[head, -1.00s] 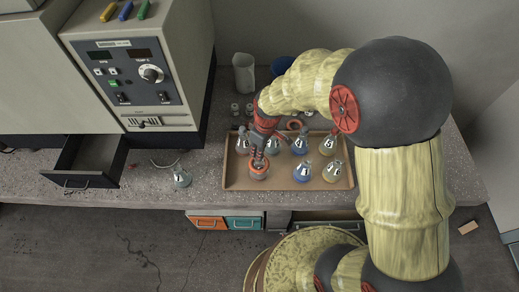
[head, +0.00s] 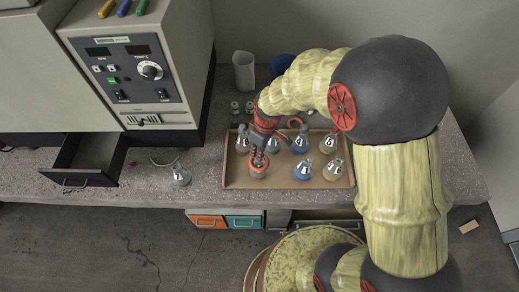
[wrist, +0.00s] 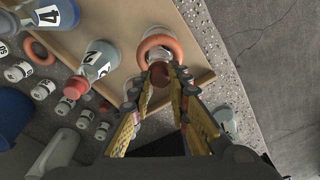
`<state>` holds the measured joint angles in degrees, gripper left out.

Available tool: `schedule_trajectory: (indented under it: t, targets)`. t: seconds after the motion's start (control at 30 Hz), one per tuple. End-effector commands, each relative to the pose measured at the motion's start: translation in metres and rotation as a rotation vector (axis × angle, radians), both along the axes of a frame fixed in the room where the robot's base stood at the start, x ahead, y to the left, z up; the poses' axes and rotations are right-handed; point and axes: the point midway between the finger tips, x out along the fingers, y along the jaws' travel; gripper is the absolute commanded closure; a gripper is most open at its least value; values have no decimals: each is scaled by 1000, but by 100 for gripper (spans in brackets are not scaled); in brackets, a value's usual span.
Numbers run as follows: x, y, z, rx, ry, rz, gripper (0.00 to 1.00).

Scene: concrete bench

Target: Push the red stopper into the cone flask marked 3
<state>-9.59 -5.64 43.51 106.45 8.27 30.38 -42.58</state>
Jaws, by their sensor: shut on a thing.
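My gripper (head: 259,158) points down at the front left corner of the tan tray. In the wrist view my gripper (wrist: 160,82) is shut on the red stopper (wrist: 158,72). The stopper is at the mouth of a cone flask (head: 258,172) with an orange ring around it; this flask also shows in the wrist view (wrist: 157,54). The fingers hide how deep the stopper sits. I cannot read this flask's number in either view.
Several other numbered flasks stand close by in the tray (head: 232,180), including one marked 4 (wrist: 52,14) and one with a red top (wrist: 97,62). A lone flask (head: 181,176) stands left of the tray. An open drawer (head: 88,160) is farther left.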

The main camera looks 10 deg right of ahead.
Motion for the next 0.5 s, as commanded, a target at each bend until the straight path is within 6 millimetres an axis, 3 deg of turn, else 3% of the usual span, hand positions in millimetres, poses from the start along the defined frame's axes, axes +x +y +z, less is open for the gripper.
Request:
schedule_trajectory:
  t: [0.47,0.5]
  targets:
    - [0,0,-4,0,0,0,94]
    - [0,0,-4,0,0,0,80]
